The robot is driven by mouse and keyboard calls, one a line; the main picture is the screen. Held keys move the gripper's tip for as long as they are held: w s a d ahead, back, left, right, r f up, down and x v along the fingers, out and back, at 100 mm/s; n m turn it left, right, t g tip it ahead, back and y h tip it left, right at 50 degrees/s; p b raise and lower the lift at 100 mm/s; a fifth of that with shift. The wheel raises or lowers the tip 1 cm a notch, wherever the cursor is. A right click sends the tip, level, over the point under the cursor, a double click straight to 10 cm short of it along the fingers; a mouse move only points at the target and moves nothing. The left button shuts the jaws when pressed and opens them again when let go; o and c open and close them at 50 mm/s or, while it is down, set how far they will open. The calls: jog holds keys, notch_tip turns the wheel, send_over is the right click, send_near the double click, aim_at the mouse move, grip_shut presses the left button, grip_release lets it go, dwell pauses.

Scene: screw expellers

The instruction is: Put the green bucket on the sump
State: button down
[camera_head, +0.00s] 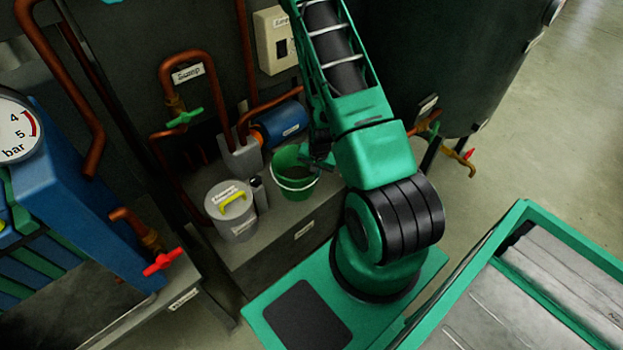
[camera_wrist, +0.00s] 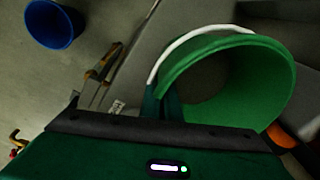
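The green bucket (camera_head: 292,188) with a white handle shows in the head view, over or on the right part of the grey sump block (camera_head: 275,250). I cannot tell whether its base touches the block. My gripper (camera_head: 318,160) is at the bucket's right rim, partly hidden by my arm. In the wrist view the bucket (camera_wrist: 235,85) is large and seen from above, looks empty, and has its white handle lying along the rim. My gripper's fingers (camera_wrist: 162,100) are close together on either side of the bucket's wall, shut on it.
A lidded grey can (camera_head: 232,218) with a yellow handle stands left of the bucket. A blue motor (camera_head: 281,126) and copper pipes are behind. A dark tank (camera_head: 450,60) stands at the right. A blue bucket (camera_wrist: 52,24) is on the floor in the wrist view.

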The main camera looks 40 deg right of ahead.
jog(key=c, duration=2)
grip_release()
jog(key=shift+r, duration=0.1)
jog(key=s+a+r+n, duration=0.1)
jog(key=s+r, duration=0.2)
jog(key=r, duration=0.7)
jog(key=s+r+n, duration=0.1)
jog(key=s+r, duration=0.1)
jog(key=r, duration=0.9)
jog(key=s+a+r+n, duration=0.1)
jog(key=s+r, duration=0.2)
jog(key=r, duration=0.7)
jog(key=s+a+r+n, duration=0.1)
jog(key=s+a+r, duration=0.1)
jog(key=s+r, duration=0.2)
jog(key=s+a+r+n+g, duration=0.1)
jog(key=s+a+r, duration=0.1)
jog(key=s+r, duration=0.2)
jog(key=s+a+r, duration=0.2)
jog(key=s+r, duration=0.3)
jog(key=s, duration=0.3)
jog(key=shift+a+r+n+g+y, duration=0.1)
jog(key=shift+n+g+y, duration=0.2)
jog(key=shift+n+g, duration=0.1)
